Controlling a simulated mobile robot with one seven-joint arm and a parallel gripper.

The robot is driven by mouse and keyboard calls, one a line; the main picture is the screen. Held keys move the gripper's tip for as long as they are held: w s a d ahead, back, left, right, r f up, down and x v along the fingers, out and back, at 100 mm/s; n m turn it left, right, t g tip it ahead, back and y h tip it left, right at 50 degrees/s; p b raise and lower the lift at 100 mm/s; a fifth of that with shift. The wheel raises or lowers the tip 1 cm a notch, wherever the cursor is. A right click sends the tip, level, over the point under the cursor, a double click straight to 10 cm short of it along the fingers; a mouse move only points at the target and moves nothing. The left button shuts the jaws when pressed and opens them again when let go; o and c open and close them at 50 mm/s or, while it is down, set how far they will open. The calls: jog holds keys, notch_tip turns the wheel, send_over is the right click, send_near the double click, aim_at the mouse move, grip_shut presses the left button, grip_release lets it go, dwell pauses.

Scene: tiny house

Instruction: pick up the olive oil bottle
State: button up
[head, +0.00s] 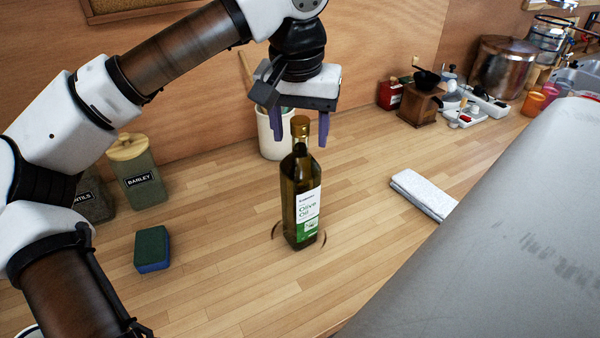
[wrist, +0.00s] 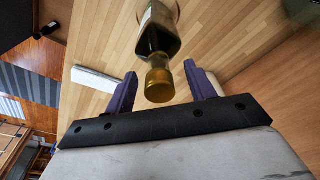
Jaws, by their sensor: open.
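The olive oil bottle (head: 302,195) stands upright on the wooden counter in the head view, dark glass with a gold cap and a white and green label. My gripper (head: 299,138) points down above it, with its purple fingers apart around the cap's height. In the wrist view the bottle's gold cap (wrist: 159,84) shows between the two fingertips of my gripper (wrist: 160,82), with room on both sides. Nothing is held.
A white utensil crock (head: 272,140) stands behind the bottle. A blue-green sponge (head: 152,249) and a barley canister (head: 137,172) are to the left. A folded white cloth (head: 422,194) lies to the right. The counter around the bottle is clear.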

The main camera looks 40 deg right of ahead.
jog(key=shift+d+f, duration=0.1)
jog(key=shift+f, duration=0.65)
grip_shut()
jog(key=shift+r, duration=0.1)
dwell(0.8)
